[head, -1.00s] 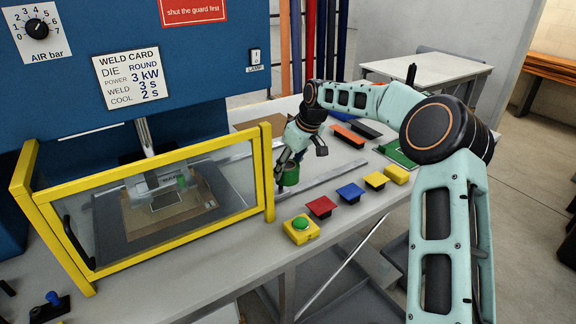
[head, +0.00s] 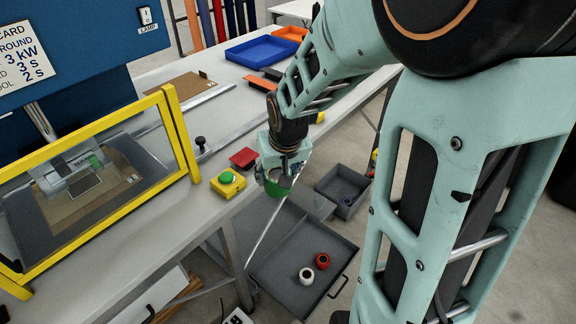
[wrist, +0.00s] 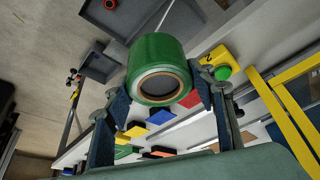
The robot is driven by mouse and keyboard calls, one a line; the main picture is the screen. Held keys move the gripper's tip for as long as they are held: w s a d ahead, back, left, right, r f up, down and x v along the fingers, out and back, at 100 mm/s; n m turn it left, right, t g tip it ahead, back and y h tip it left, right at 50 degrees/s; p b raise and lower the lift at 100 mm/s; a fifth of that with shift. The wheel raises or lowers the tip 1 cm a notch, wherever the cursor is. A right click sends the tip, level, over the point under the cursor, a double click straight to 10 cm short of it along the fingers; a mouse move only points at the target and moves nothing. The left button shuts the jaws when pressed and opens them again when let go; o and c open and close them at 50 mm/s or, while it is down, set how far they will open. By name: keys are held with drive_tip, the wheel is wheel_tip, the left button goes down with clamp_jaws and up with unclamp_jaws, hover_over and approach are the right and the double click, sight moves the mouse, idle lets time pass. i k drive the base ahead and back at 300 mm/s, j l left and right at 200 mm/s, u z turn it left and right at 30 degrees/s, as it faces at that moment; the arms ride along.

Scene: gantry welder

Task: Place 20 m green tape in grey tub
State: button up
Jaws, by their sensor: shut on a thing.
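The green tape roll (head: 280,189) is held in my gripper (head: 278,177), off the bench and in front of its edge. In the wrist view the roll (wrist: 158,52) sits between both fingers (wrist: 160,90), its round core facing the camera. A small grey tub (head: 355,204) stands low, to the right of and behind the held roll, with a small dark round thing inside. A grey tub-like shape shows in the wrist view (wrist: 97,66), left of the roll. The roll is apart from the tub.
An open grey drawer (head: 275,262) below the bench holds a red roll (head: 322,261) and a white roll (head: 306,276). The yellow guard frame (head: 180,135), green button (head: 227,177) and red block (head: 243,157) are at left. A blue tray (head: 262,49) stands on the far bench.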

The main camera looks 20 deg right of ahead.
sight(352, 193)
drive_tip(key=l, duration=0.4)
drive_tip(key=k+l+u, duration=0.1)
drive_tip(key=l, duration=0.25)
drive_tip(key=k+l, duration=0.15)
drive_tip(key=l, duration=0.2)
drive_tip(key=l+u, duration=0.2)
drive_tip(key=l, duration=0.45)
drive_tip(key=l+u, duration=0.25)
drive_tip(key=l, duration=0.45)
drive_tip(key=l+u, duration=0.35)
drive_tip(key=l, duration=0.95)
drive_tip(key=l+u, duration=0.35)
drive_tip(key=l, duration=0.95)
